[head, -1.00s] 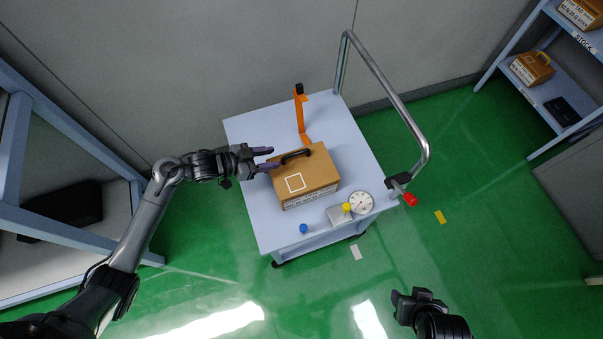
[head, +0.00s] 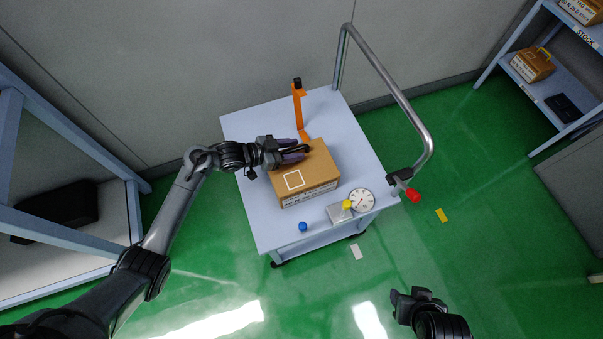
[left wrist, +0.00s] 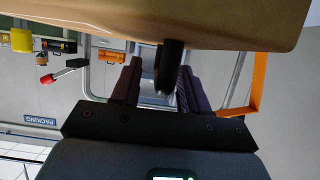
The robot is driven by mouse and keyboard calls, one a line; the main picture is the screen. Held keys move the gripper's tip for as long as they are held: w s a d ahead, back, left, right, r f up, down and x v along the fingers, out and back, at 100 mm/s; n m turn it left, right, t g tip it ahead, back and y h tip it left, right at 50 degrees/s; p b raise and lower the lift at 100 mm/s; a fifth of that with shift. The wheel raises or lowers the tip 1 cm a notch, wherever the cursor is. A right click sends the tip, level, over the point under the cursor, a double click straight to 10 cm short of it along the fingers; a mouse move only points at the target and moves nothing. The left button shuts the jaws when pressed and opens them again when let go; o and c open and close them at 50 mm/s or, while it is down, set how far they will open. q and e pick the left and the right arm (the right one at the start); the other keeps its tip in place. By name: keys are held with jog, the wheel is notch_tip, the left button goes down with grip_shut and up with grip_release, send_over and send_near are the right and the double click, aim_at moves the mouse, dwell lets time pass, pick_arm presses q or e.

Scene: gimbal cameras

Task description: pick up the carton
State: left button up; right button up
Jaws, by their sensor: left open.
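The carton (head: 312,184) is a brown box with a white square outline on top and a printed label on its front side. It sits on the light blue cart top (head: 255,205). My left gripper (head: 298,149) is open at the carton's top, its purple fingers on either side of the dark handle, which they largely hide. In the left wrist view the carton (left wrist: 190,18) fills the top, and the dark handle (left wrist: 169,68) lies between the open fingers, gap visible. My right gripper (head: 405,298) is at the lower right, away from the cart; its jaw opening is unclear.
An orange upright (head: 298,108) stands on the cart behind the carton. A dial gauge (head: 362,200), a yellow-topped block (head: 340,213) and a blue knob (head: 303,227) are in front. The cart's metal handrail (head: 395,90) rises at right. Shelving stands at both sides.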

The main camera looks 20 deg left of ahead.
pick_arm(q)
jog(key=shift+x, duration=0.8)
grip_shut()
dwell(0.8)
jog(key=shift+r, duration=0.15)
